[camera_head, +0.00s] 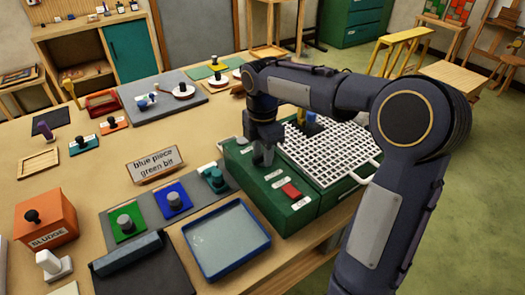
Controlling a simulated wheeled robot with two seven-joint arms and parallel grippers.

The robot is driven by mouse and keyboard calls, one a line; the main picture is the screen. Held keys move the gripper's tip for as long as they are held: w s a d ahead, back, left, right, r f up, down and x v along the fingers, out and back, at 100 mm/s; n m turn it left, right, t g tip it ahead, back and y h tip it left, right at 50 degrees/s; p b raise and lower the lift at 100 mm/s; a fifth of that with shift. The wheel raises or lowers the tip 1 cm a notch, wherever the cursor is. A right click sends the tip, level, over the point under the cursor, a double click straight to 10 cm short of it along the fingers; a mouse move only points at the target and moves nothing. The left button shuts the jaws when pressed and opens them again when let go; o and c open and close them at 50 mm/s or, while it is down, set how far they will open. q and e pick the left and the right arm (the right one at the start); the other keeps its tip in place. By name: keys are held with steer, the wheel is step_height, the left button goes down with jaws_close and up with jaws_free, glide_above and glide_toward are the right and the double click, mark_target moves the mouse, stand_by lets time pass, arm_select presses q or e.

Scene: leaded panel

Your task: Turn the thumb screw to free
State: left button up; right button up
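My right gripper (263,154) points down over the top of the green machine box (250,184), near its back left part. Its grey fingers are small and dark, and I cannot tell whether they are open or shut on something. No thumb screw shows clearly; the gripper and my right arm cover part of the box top. My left gripper is not in view.
A white grid (335,150) lies right of the gripper, partly behind my arm. A blue-rimmed tray (226,240), green (127,225) and blue (172,199) knobbed pieces, and a sign (155,164) reading "blue piece green bit" stand left of the box. An orange box (45,224) is far left.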

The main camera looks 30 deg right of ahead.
steer(key=shift+c, duration=0.4)
jaws_close()
